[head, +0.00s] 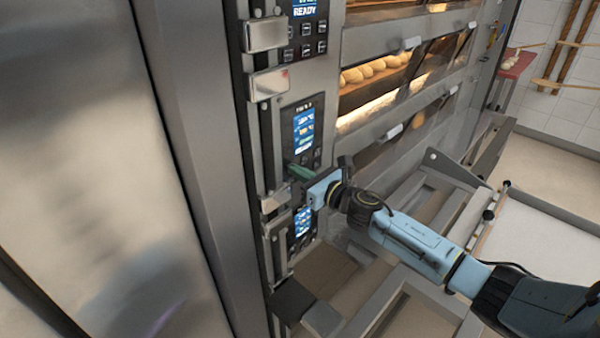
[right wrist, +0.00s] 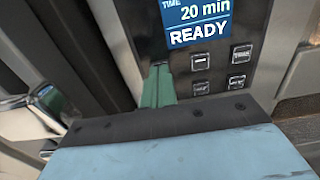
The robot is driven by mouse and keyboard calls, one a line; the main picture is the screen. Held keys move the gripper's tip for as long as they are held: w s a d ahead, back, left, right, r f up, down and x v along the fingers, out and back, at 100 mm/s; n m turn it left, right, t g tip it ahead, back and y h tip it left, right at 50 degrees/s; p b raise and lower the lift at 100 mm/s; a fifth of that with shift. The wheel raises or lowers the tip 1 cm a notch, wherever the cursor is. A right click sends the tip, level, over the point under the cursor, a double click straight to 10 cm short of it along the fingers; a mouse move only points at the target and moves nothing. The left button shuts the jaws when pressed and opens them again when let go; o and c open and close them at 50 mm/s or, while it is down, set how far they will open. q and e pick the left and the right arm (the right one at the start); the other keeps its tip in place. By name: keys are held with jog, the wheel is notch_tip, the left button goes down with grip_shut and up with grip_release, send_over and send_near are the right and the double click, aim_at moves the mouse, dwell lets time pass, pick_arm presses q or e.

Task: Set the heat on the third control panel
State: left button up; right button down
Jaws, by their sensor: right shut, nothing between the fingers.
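A dark control panel (head: 303,135) with a blue lit screen is on the oven front, in the middle of the head view. In the right wrist view its screen (right wrist: 197,20) reads "TIME 20 min READY", with several small square buttons (right wrist: 200,62) below. My right gripper (head: 294,170) has its green fingers shut and empty at the lower left of this panel. In the right wrist view the fingertips (right wrist: 160,72) are left of the buttons; contact with the panel cannot be told. Other panels show above (head: 306,28) and below (head: 302,228). My left gripper is not in view.
Metal latch blocks (head: 270,83) stick out left of the panels. Lit oven decks with bread rolls (head: 372,71) are to the right. A metal frame (head: 440,165) stands lower right. A large steel surface (head: 80,150) fills the left.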

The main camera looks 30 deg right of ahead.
dwell(0.3)
pick_arm(q)
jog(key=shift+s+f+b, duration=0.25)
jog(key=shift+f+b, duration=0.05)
jog(key=shift+b, duration=0.05)
pick_arm(e)
jog(key=shift+w+a+r, duration=0.2)
jog(key=shift+w+r, duration=0.15)
jog(key=shift+w, duration=0.15)
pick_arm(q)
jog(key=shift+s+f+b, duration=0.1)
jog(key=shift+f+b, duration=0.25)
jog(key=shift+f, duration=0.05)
pick_arm(e)
jog(key=v, duration=1.4)
jog(key=shift+s+f, duration=0.2)
jog(key=shift+f, duration=0.15)
jog(key=shift+d, duration=0.15)
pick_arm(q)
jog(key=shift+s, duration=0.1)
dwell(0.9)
